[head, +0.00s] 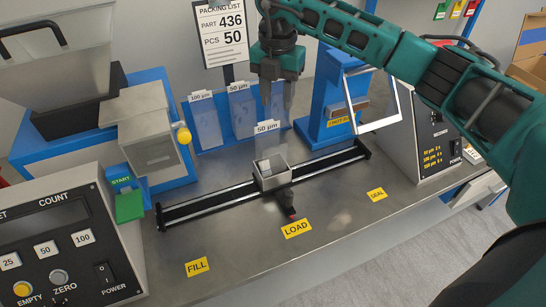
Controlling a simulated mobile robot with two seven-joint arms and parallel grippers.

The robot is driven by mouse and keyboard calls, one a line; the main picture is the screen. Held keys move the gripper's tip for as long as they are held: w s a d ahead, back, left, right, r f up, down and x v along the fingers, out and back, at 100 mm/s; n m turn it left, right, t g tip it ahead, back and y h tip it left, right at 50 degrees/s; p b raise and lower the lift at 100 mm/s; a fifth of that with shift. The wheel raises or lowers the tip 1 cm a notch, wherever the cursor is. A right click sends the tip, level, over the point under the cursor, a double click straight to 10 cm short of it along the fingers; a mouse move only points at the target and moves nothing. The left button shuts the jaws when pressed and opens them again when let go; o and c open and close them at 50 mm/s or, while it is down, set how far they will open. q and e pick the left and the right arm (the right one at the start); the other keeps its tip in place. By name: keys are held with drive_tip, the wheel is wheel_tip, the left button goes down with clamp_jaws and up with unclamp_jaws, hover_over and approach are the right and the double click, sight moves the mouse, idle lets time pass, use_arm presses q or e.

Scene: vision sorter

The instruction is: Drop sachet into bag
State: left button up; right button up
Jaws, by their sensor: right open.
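My right gripper (278,106) hangs fingers-down over the bench, its two fingers apart, with nothing visible between them. Below it, a clear bag (270,143) labelled 50 µm stands upright at a small grey open-topped holder (272,180) on a black rail. I cannot tell whether the bag is inside the holder or just behind it. The gripper appears above the bag; whether it touches the bag cannot be told. No sachet can be made out, and the holder's contents are unclear. My left gripper is not in view.
The rail (205,205) crosses the bench behind FILL, LOAD and SEAL labels. A blue rack (222,144) holds clear bags behind it. A blue sealer (325,100) stands right of the rack, a counter box (60,240) at the left. The front bench surface is clear.

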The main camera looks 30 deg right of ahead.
wheel_tip(320, 180, up, 13)
idle(0.4)
drive_tip(key=shift+s+f, duration=0.1)
idle(0.3)
